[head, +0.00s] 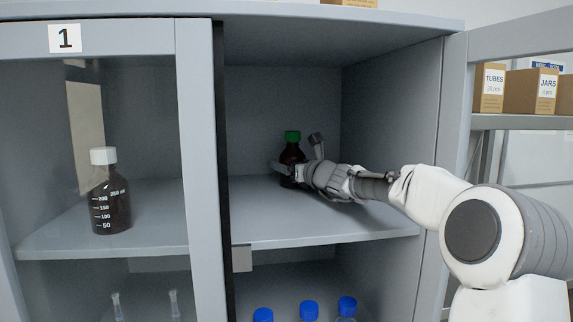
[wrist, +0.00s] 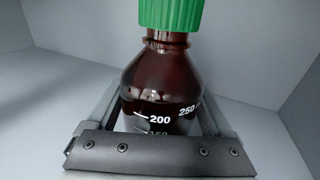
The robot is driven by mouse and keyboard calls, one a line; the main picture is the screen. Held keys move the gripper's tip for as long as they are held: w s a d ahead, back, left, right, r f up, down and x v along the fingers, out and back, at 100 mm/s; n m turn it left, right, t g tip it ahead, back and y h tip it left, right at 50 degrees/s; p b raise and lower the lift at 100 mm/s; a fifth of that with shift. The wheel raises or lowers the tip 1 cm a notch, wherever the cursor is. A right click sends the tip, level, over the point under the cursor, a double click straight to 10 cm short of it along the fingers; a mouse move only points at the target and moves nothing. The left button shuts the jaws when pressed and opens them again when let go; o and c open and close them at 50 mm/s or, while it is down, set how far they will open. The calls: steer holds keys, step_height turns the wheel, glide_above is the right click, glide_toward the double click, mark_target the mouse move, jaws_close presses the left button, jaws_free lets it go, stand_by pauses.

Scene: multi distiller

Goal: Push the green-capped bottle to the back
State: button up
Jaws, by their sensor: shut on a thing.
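The green-capped bottle (head: 291,153) is brown glass and stands upright on the upper shelf of the open right-hand compartment, near the back. In the wrist view the brown bottle (wrist: 162,80) fills the middle, with its ribbed green cap at the top edge and white volume marks on its front. My gripper (head: 287,172) is shut on the bottle's body, with a finger on either side of it. The bottle's lower part is hidden behind my gripper in the wrist view.
The grey shelf (head: 300,225) is clear in front of the bottle. The compartment's right wall (head: 395,140) stands beside my arm. A white-capped brown bottle (head: 110,200) stands behind the left door marked 1. Blue-capped bottles (head: 308,310) stand on the shelf below.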

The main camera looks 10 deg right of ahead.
stand_by(0.3)
steer(key=o, duration=1.4)
steer(key=b+v, duration=0.4)
steer(key=v, duration=1.3)
steer(key=shift+s+d, duration=0.1)
steer(key=shift+s, duration=0.15)
